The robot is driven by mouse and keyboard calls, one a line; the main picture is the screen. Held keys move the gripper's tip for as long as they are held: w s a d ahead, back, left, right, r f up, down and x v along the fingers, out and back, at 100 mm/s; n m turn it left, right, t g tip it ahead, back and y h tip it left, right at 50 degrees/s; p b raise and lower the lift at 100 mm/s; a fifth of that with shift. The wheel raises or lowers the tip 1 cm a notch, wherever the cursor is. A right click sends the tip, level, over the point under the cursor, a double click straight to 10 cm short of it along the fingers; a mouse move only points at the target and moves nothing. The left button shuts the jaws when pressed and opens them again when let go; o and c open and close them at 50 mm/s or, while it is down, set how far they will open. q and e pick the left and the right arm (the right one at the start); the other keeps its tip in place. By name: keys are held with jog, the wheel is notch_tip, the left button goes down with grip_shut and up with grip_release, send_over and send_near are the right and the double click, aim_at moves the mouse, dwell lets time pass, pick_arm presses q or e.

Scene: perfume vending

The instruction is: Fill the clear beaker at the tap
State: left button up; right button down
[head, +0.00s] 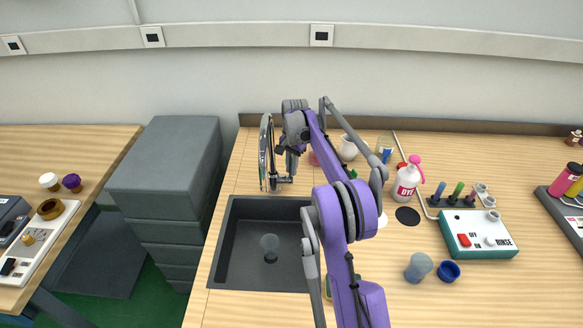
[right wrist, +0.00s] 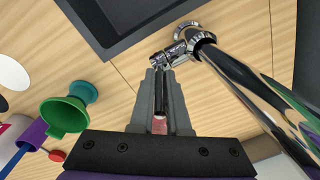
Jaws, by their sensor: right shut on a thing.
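A clear beaker (head: 270,246) stands in the dark sink basin (head: 232,262). The chrome tap (head: 264,158) rises behind the sink; it also shows large in the right wrist view (right wrist: 248,85). No water stream can be made out. My right gripper (head: 289,172) is at the tap's base, fingers pointing down. In the right wrist view my right gripper (right wrist: 161,92) is shut on the tap's lever (right wrist: 164,58), beside the chrome body. My left gripper is not in view.
A bluish cup (head: 418,267) and a blue cap (head: 448,271) stand right of the sink. A green funnel (right wrist: 65,117) lies near the gripper. My arm crosses the sink's right side.

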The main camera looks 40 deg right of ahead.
jog(key=shift+s+a+f+t+h+b, duration=0.2)
jog(key=shift+t+h+b, duration=0.1)
jog(key=shift+b, duration=0.15)
jog(key=shift+s+a+r+t+b, duration=0.1)
jog(key=shift+s+r+t+b, duration=0.1)
jog(key=shift+t+b, duration=0.1)
jog(key=shift+w, duration=0.1)
jog(key=c, duration=0.9)
grip_release()
jog(key=shift+r, duration=0.1)
notch_tip(320, 180, up, 10)
jog(key=s, duration=0.1)
jog(key=shift+s+a+r+p, duration=0.25)
jog(key=shift+s+a+p, duration=0.05)
jog(key=shift+s+a, duration=0.1)
